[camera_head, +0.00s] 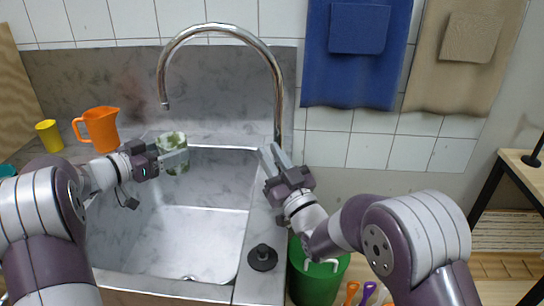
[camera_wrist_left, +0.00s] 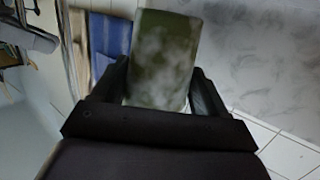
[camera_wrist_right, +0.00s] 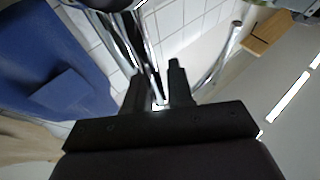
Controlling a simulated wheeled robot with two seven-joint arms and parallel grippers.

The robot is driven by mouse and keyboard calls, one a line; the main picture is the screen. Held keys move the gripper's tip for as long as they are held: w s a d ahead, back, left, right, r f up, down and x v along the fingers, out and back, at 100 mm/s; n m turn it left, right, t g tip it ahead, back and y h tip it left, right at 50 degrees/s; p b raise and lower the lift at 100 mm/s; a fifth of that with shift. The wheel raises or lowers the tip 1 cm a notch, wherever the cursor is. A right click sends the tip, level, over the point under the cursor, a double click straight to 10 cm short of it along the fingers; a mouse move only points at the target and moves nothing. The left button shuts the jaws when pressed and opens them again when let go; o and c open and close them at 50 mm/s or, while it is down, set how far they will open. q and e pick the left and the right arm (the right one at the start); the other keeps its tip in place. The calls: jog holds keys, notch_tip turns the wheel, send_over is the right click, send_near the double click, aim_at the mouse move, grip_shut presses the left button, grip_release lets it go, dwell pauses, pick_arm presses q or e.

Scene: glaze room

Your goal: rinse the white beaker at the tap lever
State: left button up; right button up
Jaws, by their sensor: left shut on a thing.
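No water shows. My right gripper (camera_head: 273,156) is at the tap's foot, its fingers a little apart, with chrome (camera_wrist_right: 150,65) beyond them in the right wrist view. I cannot make out the lever.
The sink basin (camera_head: 200,225) is empty. An orange jug (camera_head: 102,130) and a yellow cup (camera_head: 49,136) stand at the left. A black plunger-like knob (camera_head: 263,257) is on the front right rim. A green bucket (camera_head: 316,280) stands right of the sink. Blue (camera_head: 355,80) and beige towels hang behind.

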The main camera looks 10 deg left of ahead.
grip_shut()
jog(key=shift+a+f+n+g, duration=0.1)
jog(key=shift+a+n+g, duration=0.4)
jog(key=shift+a+n, duration=0.3)
grip_release()
jog(key=shift+d, duration=0.1)
jog(key=v, duration=1.2)
